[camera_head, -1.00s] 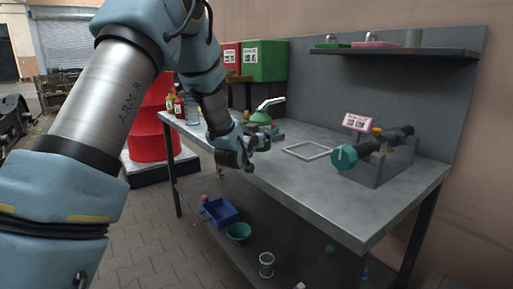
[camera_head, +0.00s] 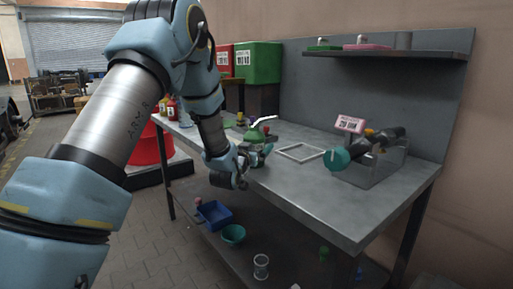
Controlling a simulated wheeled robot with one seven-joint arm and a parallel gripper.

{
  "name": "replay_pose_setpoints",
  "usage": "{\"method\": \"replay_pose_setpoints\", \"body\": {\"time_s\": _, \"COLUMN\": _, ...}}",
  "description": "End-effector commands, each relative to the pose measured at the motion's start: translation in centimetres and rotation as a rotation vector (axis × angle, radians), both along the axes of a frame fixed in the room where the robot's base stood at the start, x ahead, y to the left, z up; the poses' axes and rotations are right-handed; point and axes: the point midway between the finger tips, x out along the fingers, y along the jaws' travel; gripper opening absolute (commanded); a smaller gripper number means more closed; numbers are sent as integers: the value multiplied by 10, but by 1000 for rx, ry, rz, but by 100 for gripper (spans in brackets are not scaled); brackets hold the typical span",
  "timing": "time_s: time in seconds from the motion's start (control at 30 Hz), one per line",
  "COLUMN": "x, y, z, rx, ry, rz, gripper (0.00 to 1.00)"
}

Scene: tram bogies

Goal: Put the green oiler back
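The green oiler (camera_head: 253,134), with a pale spout pointing up to the right, shows at the left part of the grey workbench, just beyond my gripper (camera_head: 262,152). My gripper is low over the bench's front edge, and the oiler's lower part is partly hidden behind it. The fingers are small and partly hidden, but the oiler moves along with them, so they appear shut on it. I cannot tell whether the oiler's base touches the bench top (camera_head: 310,195).
A white square outline (camera_head: 299,152) lies mid-bench. A pink sign (camera_head: 350,124) and a grey holder (camera_head: 375,172) with a teal-ended cylinder (camera_head: 337,159) stand right of it. Bottles (camera_head: 186,113) stand at the far left end. A wall shelf (camera_head: 400,54) carries a green tray (camera_head: 324,47) and pink tray (camera_head: 368,47).

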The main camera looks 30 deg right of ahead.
Motion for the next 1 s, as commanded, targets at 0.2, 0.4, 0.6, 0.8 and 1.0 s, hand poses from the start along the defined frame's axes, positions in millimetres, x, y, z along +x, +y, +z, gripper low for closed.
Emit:
{"method": "replay_pose_setpoints", "body": {"time_s": 0.2, "x": 0, "y": 0, "z": 1, "rx": 0, "ry": 0, "rz": 0, "gripper": 100}}
{"method": "replay_pose_setpoints", "body": {"time_s": 0.4, "x": -9, "y": 10, "z": 2, "rx": 0, "ry": 0, "rz": 1, "gripper": 100}}
{"method": "replay_pose_setpoints", "body": {"time_s": 0.6, "x": -37, "y": 40, "z": 1, "rx": 0, "ry": 0, "rz": 1, "gripper": 100}}
{"method": "replay_pose_setpoints", "body": {"time_s": 0.8, "x": -64, "y": 69, "z": 2, "rx": 0, "ry": 0, "rz": 1, "gripper": 100}}
{"method": "replay_pose_setpoints", "body": {"time_s": 1.0, "x": -79, "y": 85, "z": 2, "rx": 1, "ry": 1, "rz": 0, "gripper": 100}}
